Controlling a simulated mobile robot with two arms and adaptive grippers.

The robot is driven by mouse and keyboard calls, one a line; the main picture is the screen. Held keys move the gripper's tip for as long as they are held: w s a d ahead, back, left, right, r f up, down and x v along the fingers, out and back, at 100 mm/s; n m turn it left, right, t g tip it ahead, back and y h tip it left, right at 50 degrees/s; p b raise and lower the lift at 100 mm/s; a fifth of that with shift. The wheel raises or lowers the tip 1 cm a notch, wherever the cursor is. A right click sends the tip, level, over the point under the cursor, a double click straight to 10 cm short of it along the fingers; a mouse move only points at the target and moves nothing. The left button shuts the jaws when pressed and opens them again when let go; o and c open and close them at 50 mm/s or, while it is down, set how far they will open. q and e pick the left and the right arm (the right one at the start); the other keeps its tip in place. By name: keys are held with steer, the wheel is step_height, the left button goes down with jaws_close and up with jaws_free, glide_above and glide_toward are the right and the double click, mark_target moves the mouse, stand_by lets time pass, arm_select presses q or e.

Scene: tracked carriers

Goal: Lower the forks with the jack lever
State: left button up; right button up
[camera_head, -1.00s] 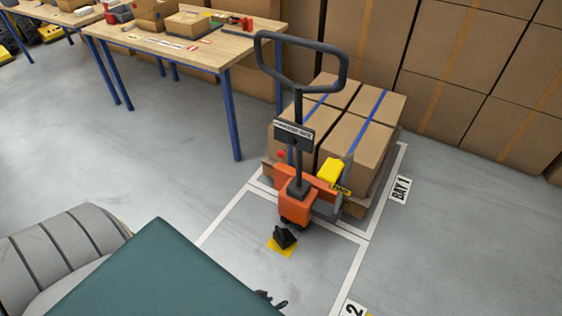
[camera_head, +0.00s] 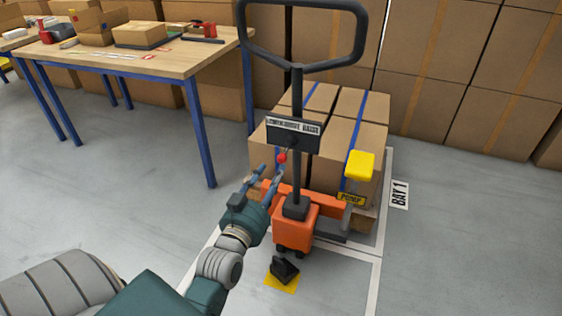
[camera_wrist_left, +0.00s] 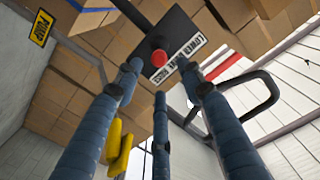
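The orange pallet jack (camera_head: 294,222) stands upright with its black tiller and loop handle (camera_head: 304,63). The jack lever is a small red knob (camera_head: 282,157) at the black label plate (camera_head: 293,133); the knob also shows in the left wrist view (camera_wrist_left: 158,57). My left gripper (camera_head: 268,176) is just below and left of the knob. In the left wrist view its blue fingers (camera_wrist_left: 161,76) are spread, with the knob ahead of the gap and nothing held. The forks are hidden under the loaded pallet. My right gripper is not in view.
Cartons with blue straps (camera_head: 345,133) sit on the pallet in front of the tiller. A yellow pump pedal (camera_head: 360,166) is at the jack's right. A workbench (camera_head: 150,45) stands at the left, and stacked cartons line the back. The right floor is clear.

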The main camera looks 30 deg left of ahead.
mark_target(280, 161)
arm_select(q)
steer(key=x, duration=0.8)
steer(key=shift+w+b, duration=0.1)
steer(key=shift+b, duration=0.3)
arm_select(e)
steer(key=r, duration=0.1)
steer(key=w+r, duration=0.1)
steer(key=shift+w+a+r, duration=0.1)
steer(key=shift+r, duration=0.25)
arm_select(q)
jaws_close()
